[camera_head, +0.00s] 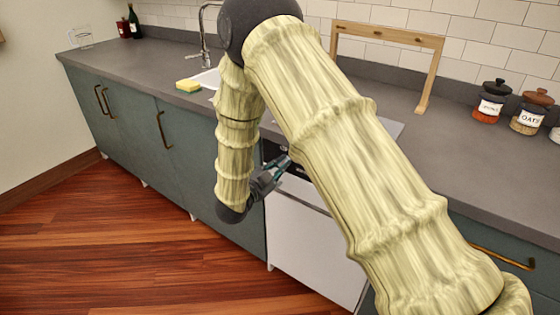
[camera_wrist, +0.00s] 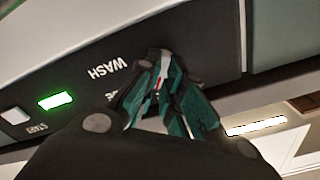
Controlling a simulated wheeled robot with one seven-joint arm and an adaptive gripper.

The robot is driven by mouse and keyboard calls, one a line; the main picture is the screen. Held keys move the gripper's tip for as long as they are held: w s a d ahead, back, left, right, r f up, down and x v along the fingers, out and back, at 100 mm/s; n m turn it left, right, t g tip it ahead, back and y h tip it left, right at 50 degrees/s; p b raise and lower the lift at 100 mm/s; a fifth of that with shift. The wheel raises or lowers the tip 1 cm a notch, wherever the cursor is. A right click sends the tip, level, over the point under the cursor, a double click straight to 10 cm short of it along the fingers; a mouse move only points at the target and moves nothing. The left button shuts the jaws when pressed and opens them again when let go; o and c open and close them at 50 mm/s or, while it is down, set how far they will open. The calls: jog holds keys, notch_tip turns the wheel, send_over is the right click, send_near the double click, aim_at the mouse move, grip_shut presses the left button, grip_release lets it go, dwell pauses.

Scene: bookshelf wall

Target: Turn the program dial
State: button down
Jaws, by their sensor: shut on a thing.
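The white dishwasher (camera_head: 312,245) stands under the counter, with a dark control panel (camera_head: 271,150) along its top. In the wrist view the panel (camera_wrist: 213,32) runs across the upper part, with the word WASH beside the dial. The program dial (camera_wrist: 160,76) shows only as a small light part with a red mark between my fingers. My gripper (camera_wrist: 163,62) is shut on it. The fingers hide most of the dial. In the head view my gripper (camera_head: 287,162) reaches the panel from the left, and the dial is not clear there.
A green-lit indicator (camera_wrist: 55,100) and a white button (camera_wrist: 15,116) labelled START sit left on the panel. The counter (camera_head: 150,72) above holds a sponge (camera_head: 188,86), a wooden frame (camera_head: 432,75) and jars (camera_head: 491,102). The wooden floor (camera_head: 100,255) at the left is clear.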

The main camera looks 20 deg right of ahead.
jog(key=shift+w+a+n+p, duration=0.1)
jog(key=shift+n+p, duration=1.9)
jog(key=shift+n, duration=1.6)
jog(key=c, duration=1.6)
grip_release()
jog(key=shift+o, duration=0.2)
jog(key=v, duration=1.2)
jog(key=shift+f, duration=0.1)
